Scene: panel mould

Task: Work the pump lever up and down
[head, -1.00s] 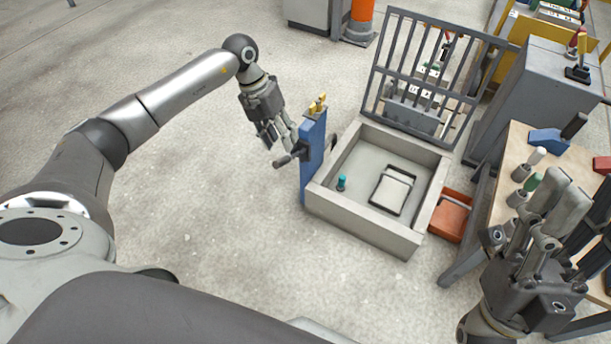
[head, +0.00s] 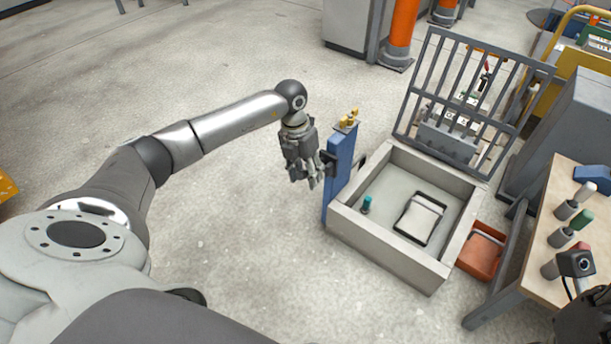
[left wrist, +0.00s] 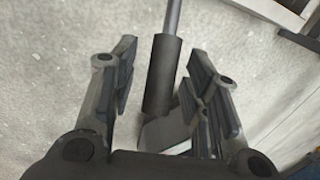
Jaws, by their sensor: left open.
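The blue pump stand (head: 341,170) stands upright at the left corner of the shallow grey basin (head: 388,244). My left gripper (head: 305,181) is just left of the stand, pointing downward with open fingers. In the left wrist view, the lever's thick dark grip (left wrist: 161,75) lies between the two open fingers, with a thinner rod running on to the top edge. Gaps show beside the grip, and I see no firm hold on it. In the head view my gripper hides most of the lever. My right gripper is only partly in view at the bottom right corner; its fingers cannot be made out.
A barred grey grate (head: 470,100) stands behind the basin. An orange bin (head: 482,250) is at its right. A wooden-topped table (head: 545,225) with several coloured handles is at the right. An orange post (head: 404,35) stands at the back. The floor left of the stand is clear.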

